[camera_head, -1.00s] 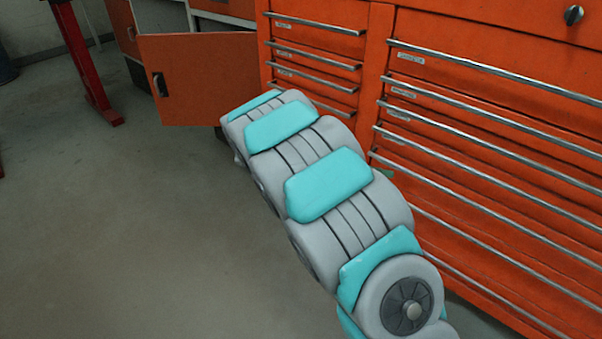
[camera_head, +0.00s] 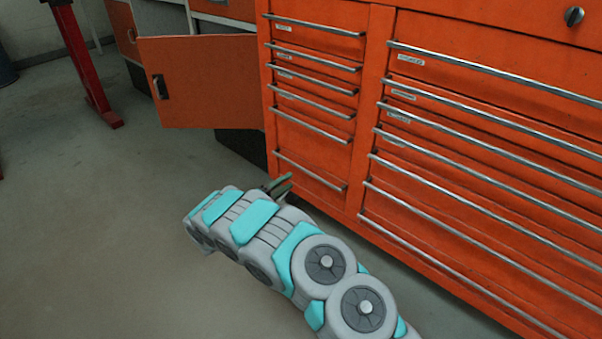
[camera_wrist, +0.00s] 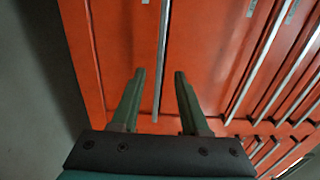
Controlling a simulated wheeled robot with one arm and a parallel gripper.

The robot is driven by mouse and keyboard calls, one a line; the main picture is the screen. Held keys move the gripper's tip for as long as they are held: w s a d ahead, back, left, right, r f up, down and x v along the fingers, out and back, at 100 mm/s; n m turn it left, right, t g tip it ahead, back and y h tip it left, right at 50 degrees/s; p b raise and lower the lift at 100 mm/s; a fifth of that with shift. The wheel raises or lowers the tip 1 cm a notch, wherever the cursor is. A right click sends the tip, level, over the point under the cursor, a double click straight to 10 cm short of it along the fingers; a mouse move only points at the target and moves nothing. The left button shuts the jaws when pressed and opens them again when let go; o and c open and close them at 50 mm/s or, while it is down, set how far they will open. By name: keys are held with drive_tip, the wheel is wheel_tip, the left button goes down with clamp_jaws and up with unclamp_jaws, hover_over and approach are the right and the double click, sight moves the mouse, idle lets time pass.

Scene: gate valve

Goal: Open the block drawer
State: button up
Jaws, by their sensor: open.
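The orange tool cabinet (camera_head: 378,110) has a narrow left column of drawers and a wide right column, all with long metal bar handles. I cannot read which label says block. The bottom left drawer handle (camera_head: 310,172) is close to my gripper (camera_head: 280,185), which reaches it from the left, low down. In the wrist view my gripper (camera_wrist: 160,72) is open, its two green fingers pointing at the cabinet front. One handle (camera_wrist: 163,50) runs lengthwise between the fingers, seemingly clear of both. All drawers look shut.
An orange cabinet door (camera_head: 200,80) stands open to the left. A red post (camera_head: 85,65) stands farther left. The grey floor (camera_head: 100,220) to the left of my arm is clear. A round knob (camera_head: 573,16) sits at the top right.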

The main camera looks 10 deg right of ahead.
sight(303, 170)
drive_tip(key=shift+x, duration=3.85)
clamp_jaws()
